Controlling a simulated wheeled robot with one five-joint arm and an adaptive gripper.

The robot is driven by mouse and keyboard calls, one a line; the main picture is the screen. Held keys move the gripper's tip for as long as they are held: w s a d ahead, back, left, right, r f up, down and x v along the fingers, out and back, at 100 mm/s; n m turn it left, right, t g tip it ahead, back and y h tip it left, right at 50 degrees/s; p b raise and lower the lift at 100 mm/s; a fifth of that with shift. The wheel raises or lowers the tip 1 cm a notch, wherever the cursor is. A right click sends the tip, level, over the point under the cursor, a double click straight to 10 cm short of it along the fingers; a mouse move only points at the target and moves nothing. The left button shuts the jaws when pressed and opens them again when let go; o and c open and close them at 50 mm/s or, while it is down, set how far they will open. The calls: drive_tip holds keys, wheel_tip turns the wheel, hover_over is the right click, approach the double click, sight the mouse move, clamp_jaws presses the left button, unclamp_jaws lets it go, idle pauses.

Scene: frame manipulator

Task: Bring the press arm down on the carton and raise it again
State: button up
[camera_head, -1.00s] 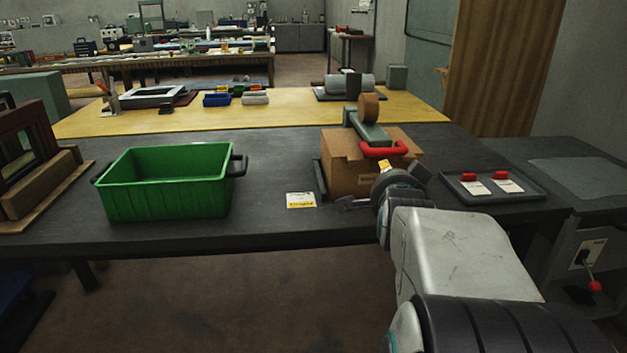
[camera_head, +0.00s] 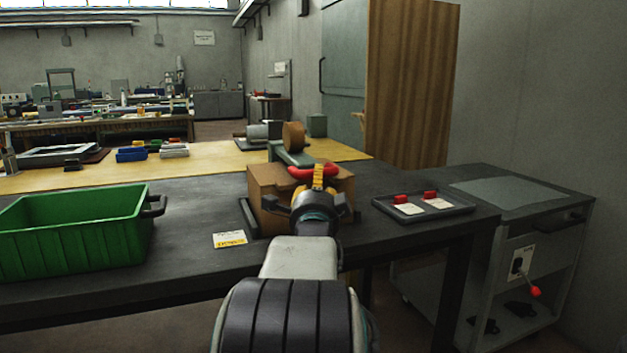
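The brown carton (camera_head: 266,209) sits on the dark bench in front of me, its front partly hidden by my arm. The grey-green press arm (camera_head: 291,155) lies over the carton's top, with a brown roll (camera_head: 293,136) behind and a red handle (camera_head: 300,172) at its near end. I cannot tell whether the press arm touches the carton. My gripper (camera_head: 317,198) is in front of the carton, just below the red handle, with its fingers spread left and right. It looks open and empty. A yellow strip shows between it and the handle.
A green bin (camera_head: 75,240) stands at the left. A yellow-white card (camera_head: 230,239) lies left of the carton. A dark tray (camera_head: 422,211) with two red pieces and cards lies at the right. A grey cart (camera_head: 505,190) stands beyond the bench's right end.

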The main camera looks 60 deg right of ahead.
drive_tip(key=shift+x, duration=2.15)
drive_tip(key=shift+c, duration=0.2)
clamp_jaws()
